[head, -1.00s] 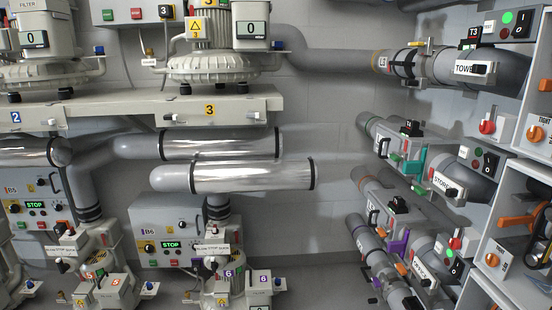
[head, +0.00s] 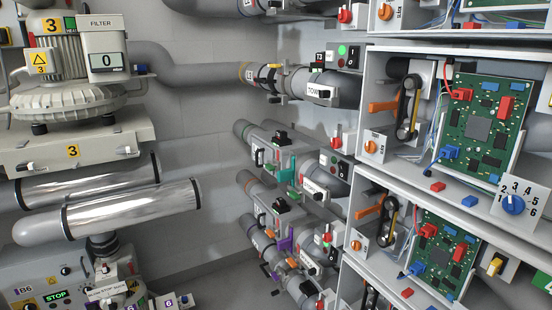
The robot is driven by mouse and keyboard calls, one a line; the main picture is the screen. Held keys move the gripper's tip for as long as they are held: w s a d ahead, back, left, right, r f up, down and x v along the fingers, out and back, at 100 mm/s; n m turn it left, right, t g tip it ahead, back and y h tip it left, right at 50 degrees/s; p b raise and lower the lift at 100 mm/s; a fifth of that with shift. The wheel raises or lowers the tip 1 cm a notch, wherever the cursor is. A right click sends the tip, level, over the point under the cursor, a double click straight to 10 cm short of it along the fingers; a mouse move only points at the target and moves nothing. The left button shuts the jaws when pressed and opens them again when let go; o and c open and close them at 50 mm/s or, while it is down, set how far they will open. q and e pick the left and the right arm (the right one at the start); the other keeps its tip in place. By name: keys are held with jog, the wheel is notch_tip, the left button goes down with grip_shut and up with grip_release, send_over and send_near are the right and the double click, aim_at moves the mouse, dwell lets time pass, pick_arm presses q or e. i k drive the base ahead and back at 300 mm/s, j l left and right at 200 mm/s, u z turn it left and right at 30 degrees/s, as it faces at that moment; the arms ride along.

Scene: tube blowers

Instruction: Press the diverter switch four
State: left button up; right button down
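Diverter units on pipes stand along the back right wall. The top one (head: 318,91) bears a label that seems to begin "TOW", and its switch box (head: 347,56) has a lit green lamp and a black rocker. Below it is a second diverter (head: 315,190) with a white label. Its box (head: 338,168) has a black rocker switch (head: 343,171). A third diverter (head: 309,265) sits lower, partly hidden among pipes and handles. I cannot read a number four on any switch. Neither gripper is in view.
Grey cabinets with green circuit boards (head: 482,120) fill the right side. A blue selector knob (head: 513,204) sits on a white numbered plate. Blower 3 (head: 68,85) and shiny pipes (head: 130,208) stand at left. Bare floor shows at lower middle.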

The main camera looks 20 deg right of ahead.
aim_at(343, 172)
jog(key=z, duration=1.6)
jog(key=i, duration=0.45)
